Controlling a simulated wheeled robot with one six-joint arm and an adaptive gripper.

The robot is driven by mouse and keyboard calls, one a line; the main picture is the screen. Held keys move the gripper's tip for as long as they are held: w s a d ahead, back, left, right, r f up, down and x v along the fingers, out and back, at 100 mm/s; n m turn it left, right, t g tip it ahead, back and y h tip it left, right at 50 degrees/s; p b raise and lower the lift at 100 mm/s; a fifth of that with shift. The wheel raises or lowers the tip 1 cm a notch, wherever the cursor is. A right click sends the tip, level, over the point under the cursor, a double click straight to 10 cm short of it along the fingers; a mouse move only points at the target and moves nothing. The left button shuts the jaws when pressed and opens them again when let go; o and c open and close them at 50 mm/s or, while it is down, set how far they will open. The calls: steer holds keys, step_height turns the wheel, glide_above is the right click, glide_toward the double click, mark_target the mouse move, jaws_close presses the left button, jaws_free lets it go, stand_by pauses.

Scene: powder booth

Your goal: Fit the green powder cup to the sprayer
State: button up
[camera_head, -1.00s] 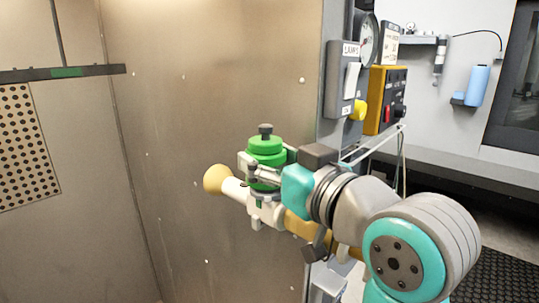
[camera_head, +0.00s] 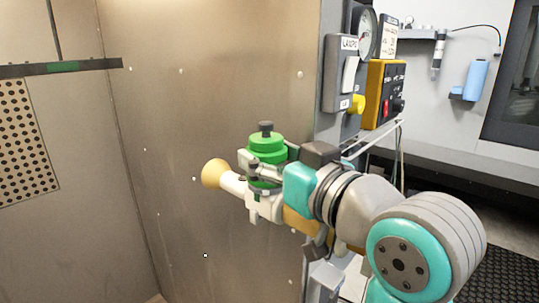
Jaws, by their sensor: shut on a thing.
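The green powder cup (camera_head: 268,148), with a dark knob on its lid, stands upright over the sprayer. My gripper (camera_head: 262,172) is shut around the cup's lower part, coming from the right. The sprayer (camera_head: 232,184) has a white body and a cream bell-shaped nozzle pointing left. The cup's base looks at or very close to the top of the sprayer body. The fingers hide the joint, so I cannot tell whether the cup is seated.
A control panel with a white switch (camera_head: 350,75), a gauge (camera_head: 366,36) and a yellow box (camera_head: 385,94) stands behind my arm. The metal booth wall (camera_head: 200,100) is behind the sprayer. A perforated panel (camera_head: 22,140) is at left. Space left of the nozzle is free.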

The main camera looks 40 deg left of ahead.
steer(key=shift+t, duration=0.3)
steer(key=shift+m+t+h, duration=0.6)
steer(key=shift+m+t, duration=0.3)
steer(key=shift+t, duration=0.1)
steer(key=shift+s, duration=0.1)
steer(key=shift+s+a+m+t+h, duration=0.1)
steer(key=shift+m+t+h, duration=0.35)
steer(key=shift+t, duration=0.25)
steer(key=shift+m+t, duration=0.35)
steer(key=shift+t, duration=0.05)
